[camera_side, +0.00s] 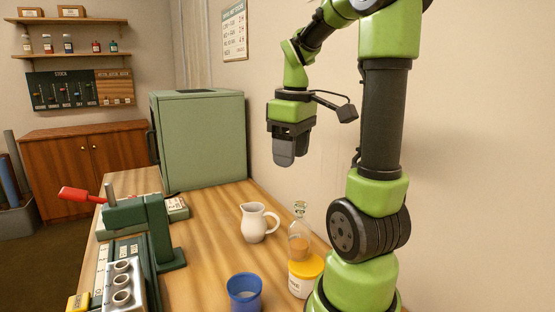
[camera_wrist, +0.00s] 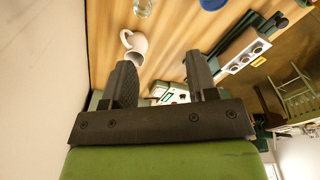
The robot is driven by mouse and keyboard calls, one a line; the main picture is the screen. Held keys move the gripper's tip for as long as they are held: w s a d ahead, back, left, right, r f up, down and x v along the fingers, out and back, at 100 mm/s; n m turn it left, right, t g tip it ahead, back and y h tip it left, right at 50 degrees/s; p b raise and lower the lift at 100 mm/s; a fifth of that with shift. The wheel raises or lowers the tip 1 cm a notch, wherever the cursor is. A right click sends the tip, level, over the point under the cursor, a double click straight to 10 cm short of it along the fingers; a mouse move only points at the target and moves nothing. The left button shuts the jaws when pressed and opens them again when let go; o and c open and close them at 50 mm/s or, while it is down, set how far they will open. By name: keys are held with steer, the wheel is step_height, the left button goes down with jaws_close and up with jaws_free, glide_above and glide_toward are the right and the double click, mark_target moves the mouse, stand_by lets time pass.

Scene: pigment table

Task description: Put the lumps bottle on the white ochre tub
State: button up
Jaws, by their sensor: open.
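The lumps bottle (camera_side: 300,240) is clear glass with a stopper and orange-brown contents in its lower part. It looks upright, right by the white tub with a yellow lid (camera_side: 305,283), whose label is only partly readable. The bottle's base meets the lid's back edge in the side view, so I cannot tell whether it stands on the lid or behind it. A glass piece, likely this bottle, shows at the top edge of the wrist view (camera_wrist: 143,8). My gripper (camera_side: 287,158) is open and empty, high above the table, back and left of the bottle; its fingers also show in the wrist view (camera_wrist: 160,80).
A white jug (camera_side: 257,224) stands behind the bottle. A blue cup (camera_side: 244,293) is in front of it, to the left. A green cabinet (camera_side: 200,140) stands at the back. A dark green press (camera_side: 140,230) and a metal block with holes (camera_side: 122,285) fill the left side.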

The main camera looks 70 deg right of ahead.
steer(key=w+a+r+m+t+y, duration=0.1)
steer(key=a+t, duration=0.5)
steer(key=a, duration=1.2)
steer(key=shift+a+r+m+t+y, duration=0.35)
steer(key=shift+r+y, duration=0.25)
steer(key=shift+y, duration=0.1)
steer(key=shift+o, duration=0.5)
